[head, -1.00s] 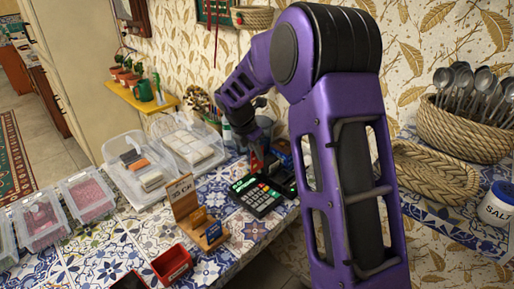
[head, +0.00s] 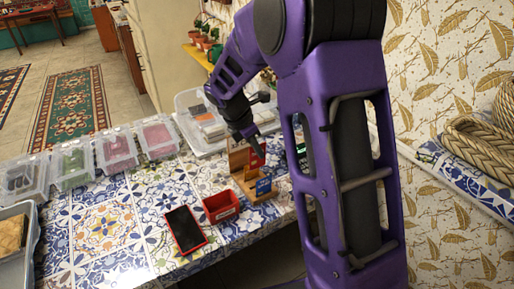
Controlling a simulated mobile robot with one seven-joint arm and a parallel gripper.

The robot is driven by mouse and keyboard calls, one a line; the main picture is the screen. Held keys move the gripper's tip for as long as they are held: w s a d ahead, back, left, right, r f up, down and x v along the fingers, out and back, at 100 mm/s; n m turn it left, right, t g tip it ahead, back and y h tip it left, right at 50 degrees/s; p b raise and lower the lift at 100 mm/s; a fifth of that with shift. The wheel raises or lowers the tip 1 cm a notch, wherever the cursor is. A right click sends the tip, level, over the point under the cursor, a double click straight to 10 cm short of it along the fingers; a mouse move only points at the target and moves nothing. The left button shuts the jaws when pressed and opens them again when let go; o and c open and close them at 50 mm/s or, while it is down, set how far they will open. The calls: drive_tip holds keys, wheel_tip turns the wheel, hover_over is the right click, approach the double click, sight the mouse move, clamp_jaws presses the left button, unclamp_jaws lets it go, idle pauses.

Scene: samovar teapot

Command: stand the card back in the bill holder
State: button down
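The wooden bill holder (head: 262,195) stands on the tiled counter, with a blue card (head: 263,186) at its front. My gripper (head: 254,143) is above and just behind the holder, pointing down. A small red card (head: 256,160) shows at its fingertips, and the gripper appears shut on it. The card is roughly upright over the holder's back part. I cannot tell whether its lower edge touches the holder. The fingers are small and partly dark, so the grip itself is hard to see.
A wooden price sign (head: 237,156) stands right behind the holder. A red box (head: 220,207) and a phone (head: 184,229) lie to the left. The card terminal (head: 301,150) is mostly hidden by my arm. Clear plastic tubs (head: 116,152) line the counter's back.

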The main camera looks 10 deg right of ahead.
sight(258, 164)
drive_tip(key=shift+f+b, duration=2.45)
drive_tip(key=shift+f, duration=1.15)
drive_tip(key=shift+p, duration=0.4)
drive_tip(key=shift+f+b, duration=0.45)
drive_tip(key=shift+f, duration=0.45)
drive_tip(key=c, duration=1.6)
unclamp_jaws()
drive_tip(key=c, duration=1)
unclamp_jaws()
drive_tip(key=shift+o, duration=0.2)
drive_tip(key=shift+o, duration=0.6)
drive_tip(key=shift+r, duration=0.1)
